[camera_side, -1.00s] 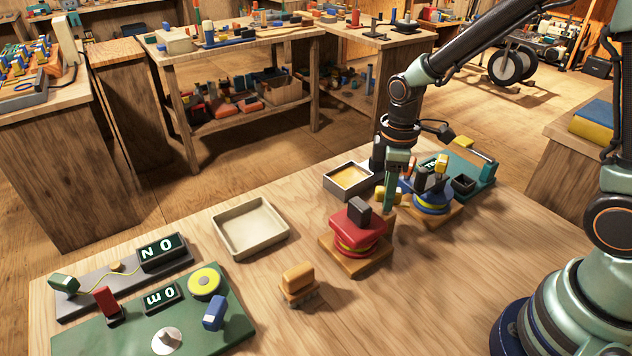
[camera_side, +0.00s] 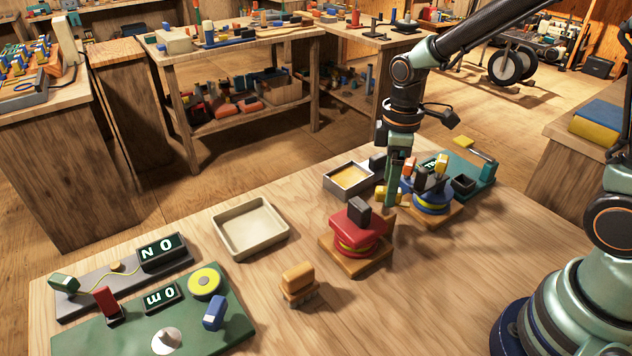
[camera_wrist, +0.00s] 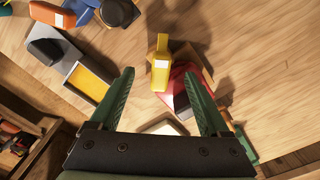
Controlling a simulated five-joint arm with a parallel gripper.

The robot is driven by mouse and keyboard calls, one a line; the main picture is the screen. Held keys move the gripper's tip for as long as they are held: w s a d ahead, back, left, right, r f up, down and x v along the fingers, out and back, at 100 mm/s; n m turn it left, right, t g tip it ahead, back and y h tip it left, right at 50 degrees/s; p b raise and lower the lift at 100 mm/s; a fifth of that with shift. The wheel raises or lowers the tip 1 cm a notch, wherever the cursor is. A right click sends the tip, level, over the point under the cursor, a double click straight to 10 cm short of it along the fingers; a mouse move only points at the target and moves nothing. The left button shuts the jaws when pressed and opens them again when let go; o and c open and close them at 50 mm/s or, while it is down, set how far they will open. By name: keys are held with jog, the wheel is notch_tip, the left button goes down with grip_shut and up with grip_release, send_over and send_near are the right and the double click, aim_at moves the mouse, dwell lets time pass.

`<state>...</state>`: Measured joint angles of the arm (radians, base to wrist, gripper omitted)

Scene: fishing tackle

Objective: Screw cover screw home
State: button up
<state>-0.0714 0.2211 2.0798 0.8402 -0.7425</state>
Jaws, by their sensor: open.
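The red reel cover (camera_side: 357,228), with a black block (camera_side: 358,211) on top, sits on a wooden base (camera_side: 345,263). A yellow piece that looks like the cover screw (camera_side: 381,195) stands just behind it to the right, partly hidden by my finger. In the wrist view the yellow screw (camera_wrist: 160,70) has a pale label and lies between my fingertips, with gaps on both sides. The red cover (camera_wrist: 183,84) shows partly behind it. My gripper (camera_side: 391,203) points down and is open around the screw; it also fills the wrist view's lower part (camera_wrist: 159,75).
A blue-and-yellow reel (camera_side: 432,203) on a wooden base stands close right of my gripper. A grey box with yellow inside (camera_side: 349,176) is behind left. An empty beige tray (camera_side: 279,240), a brown brush (camera_side: 299,285) and a green board (camera_side: 125,335) lie left. The right front table is clear.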

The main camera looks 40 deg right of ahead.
jog(key=shift+r, duration=2.05)
jog(key=shift+c, duration=0.3)
jog(key=shift+r, duration=0.1)
jog(key=shift+c, duration=1.3)
notch_tip(320, 180, up, 2)
jog(key=shift+r, duration=0.2)
jog(key=shift+f, duration=4.8)
